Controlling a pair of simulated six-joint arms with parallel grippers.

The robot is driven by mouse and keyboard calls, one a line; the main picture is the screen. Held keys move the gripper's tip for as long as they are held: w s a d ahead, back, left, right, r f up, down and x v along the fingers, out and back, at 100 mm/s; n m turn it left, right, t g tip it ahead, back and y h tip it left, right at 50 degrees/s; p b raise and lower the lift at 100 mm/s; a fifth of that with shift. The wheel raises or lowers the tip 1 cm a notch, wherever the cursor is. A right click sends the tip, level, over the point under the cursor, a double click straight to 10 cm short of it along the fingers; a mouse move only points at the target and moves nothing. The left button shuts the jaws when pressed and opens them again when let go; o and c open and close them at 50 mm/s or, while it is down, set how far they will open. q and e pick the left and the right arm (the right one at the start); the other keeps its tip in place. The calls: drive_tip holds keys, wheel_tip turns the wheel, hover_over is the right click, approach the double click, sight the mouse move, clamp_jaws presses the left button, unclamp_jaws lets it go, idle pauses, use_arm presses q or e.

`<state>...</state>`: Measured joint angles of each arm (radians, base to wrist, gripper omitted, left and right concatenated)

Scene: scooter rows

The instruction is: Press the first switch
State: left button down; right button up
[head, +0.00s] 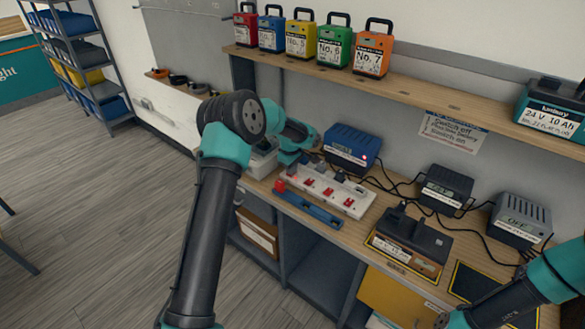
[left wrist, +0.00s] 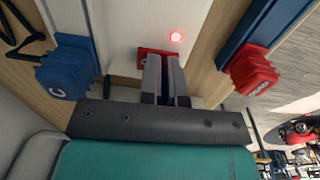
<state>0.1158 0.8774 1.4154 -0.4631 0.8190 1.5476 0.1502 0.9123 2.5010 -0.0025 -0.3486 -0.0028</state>
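A white power strip (head: 335,194) with several red switches lies along the bench. My left gripper (head: 291,165) is over its left end. In the left wrist view the two grey fingers (left wrist: 165,66) look shut together with nothing between them. Their tips are in front of a red switch (left wrist: 145,56) on the white strip (left wrist: 160,20) and partly hide it; whether they touch it I cannot tell. A red light (left wrist: 175,37) glows just beyond this switch. Of my right arm only links show at the lower right; its gripper is out of view.
A blue bar (head: 315,212) with a red end block (head: 279,186) lies in front of the strip. A blue charger (head: 352,146), two grey chargers and black cables are behind and to the right. A shelf (head: 430,84) with coloured numbered cases runs above.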

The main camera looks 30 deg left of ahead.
use_arm(q)
drive_tip(key=shift+s+a+f, duration=0.1)
drive_tip(key=shift+s+f, duration=0.05)
drive_tip(key=shift+s, duration=0.05)
drive_tip(key=shift+r, duration=0.25)
wheel_tip(320, 180, up, 14)
drive_tip(key=shift+s, duration=0.15)
drive_tip(key=shift+t, duration=0.5)
drive_tip(key=shift+f, duration=0.15)
idle(0.5)
drive_tip(key=f, duration=0.4)
drive_tip(key=w+f, duration=0.1)
drive_tip(key=f, duration=0.4)
drive_tip(key=w+f, duration=0.1)
drive_tip(key=f, duration=0.3)
drive_tip(key=shift+f, duration=0.35)
drive_tip(key=shift+s, duration=0.1)
